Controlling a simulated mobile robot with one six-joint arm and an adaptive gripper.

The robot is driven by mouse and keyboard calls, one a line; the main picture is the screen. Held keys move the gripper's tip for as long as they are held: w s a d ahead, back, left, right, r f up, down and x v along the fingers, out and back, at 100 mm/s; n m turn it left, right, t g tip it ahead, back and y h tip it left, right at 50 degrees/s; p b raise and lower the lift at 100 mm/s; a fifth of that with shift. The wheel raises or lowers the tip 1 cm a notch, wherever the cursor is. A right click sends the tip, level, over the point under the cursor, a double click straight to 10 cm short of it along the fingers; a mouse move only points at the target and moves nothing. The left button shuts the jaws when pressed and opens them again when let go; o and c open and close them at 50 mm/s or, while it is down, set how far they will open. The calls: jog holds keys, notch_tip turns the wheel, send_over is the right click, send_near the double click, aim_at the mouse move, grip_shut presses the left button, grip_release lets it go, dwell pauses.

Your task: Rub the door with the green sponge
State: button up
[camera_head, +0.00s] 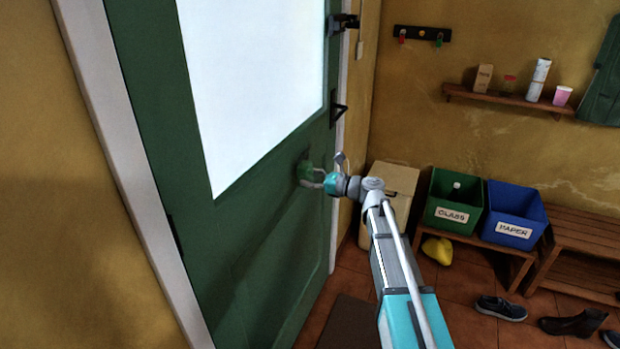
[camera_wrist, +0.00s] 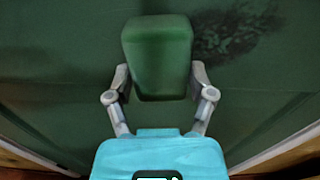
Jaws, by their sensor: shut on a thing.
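The green door (camera_head: 262,228) has a large bright window pane in its upper part and a dark handle at its right edge. My gripper (camera_head: 312,176) is shut on the green sponge (camera_head: 304,168) in front of the door, below the pane. In the wrist view the sponge (camera_wrist: 157,55) sits between both fingers of my gripper (camera_wrist: 158,82). The door (camera_wrist: 60,60) fills the background there. A dark smudge (camera_wrist: 238,30) shows on the door to the right of the sponge. I cannot tell whether the sponge touches the door.
Shoes (camera_head: 502,308) lie on the tiled floor. A dark mat (camera_head: 347,322) lies near the door. A wall shelf (camera_head: 505,98) holds small items.

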aim_at(308, 157)
jog(key=shift+x, duration=1.05)
dwell(0.9)
jog(key=shift+w, duration=0.15)
jog(key=shift+w+d, duration=0.3)
jog(key=shift+w, duration=0.4)
jog(key=shift+w+d, duration=0.35)
jog(key=shift+w, duration=0.4)
jog(key=shift+w, duration=0.15)
jog(key=shift+w+d, duration=0.2)
jog(key=shift+w, duration=0.55)
jog(key=shift+w+d, duration=0.25)
jog(key=shift+w, duration=0.55)
jog(key=shift+w, duration=0.1)
jog(key=shift+w+d, duration=0.25)
jog(key=shift+w, duration=0.5)
jog(key=shift+w+d, duration=0.3)
jog(key=shift+w, duration=0.45)
jog(key=shift+w, duration=0.15)
